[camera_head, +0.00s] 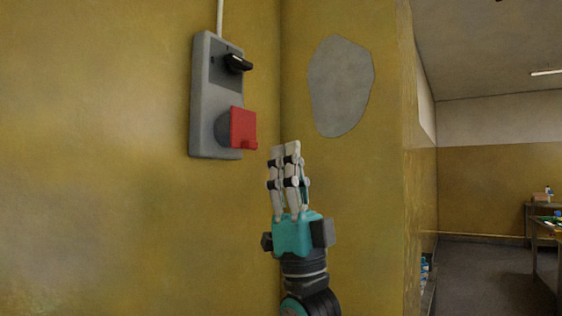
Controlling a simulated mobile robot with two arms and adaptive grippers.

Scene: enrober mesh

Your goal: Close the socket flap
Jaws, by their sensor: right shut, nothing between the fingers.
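The socket flap (243,127) is a red square plate with a small lip at its lower edge. It stands out from the round socket on the lower part of a grey wall box (202,126). I cannot tell its exact angle. My right gripper (285,150) is shut and empty, pointing up, just to the right of the flap and a little below it. A small gap shows between them in the picture. My left gripper is not in view.
A black rotary handle (237,63) sticks out of the box above the flap. A white cable (220,17) runs up from the box. The yellow wall has a grey patch (341,86) and an inner corner beside the box. Tables (541,222) stand far right.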

